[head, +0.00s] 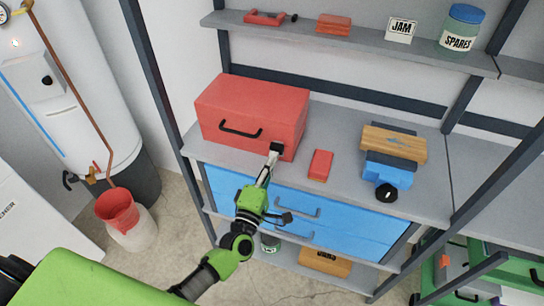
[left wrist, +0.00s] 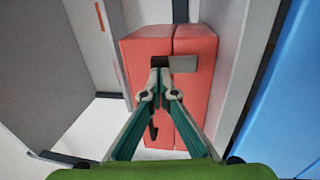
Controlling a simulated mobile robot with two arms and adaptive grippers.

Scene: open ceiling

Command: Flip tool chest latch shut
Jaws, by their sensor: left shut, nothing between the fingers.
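The red tool chest (head: 252,100) sits on the grey shelf top, its lid down and a black handle (head: 240,132) on its front. Its small dark latch (head: 277,147) is at the front right. In the left wrist view the red chest (left wrist: 190,105) shows a dark seam, with a grey latch plate (left wrist: 184,64) beside a dark part. My left gripper (head: 272,158) is shut and empty, its tips at the latch; the tips (left wrist: 159,74) partly cover it. I cannot tell whether they touch, nor the latch's exact angle. My right gripper is out of view.
A red box (head: 320,165) lies right of the chest. Farther right are a wooden block (head: 394,143) and a blue item (head: 388,172). Blue drawers (head: 330,222) are below. A shelf above holds a jam sign (head: 401,29) and a spares jar (head: 460,28).

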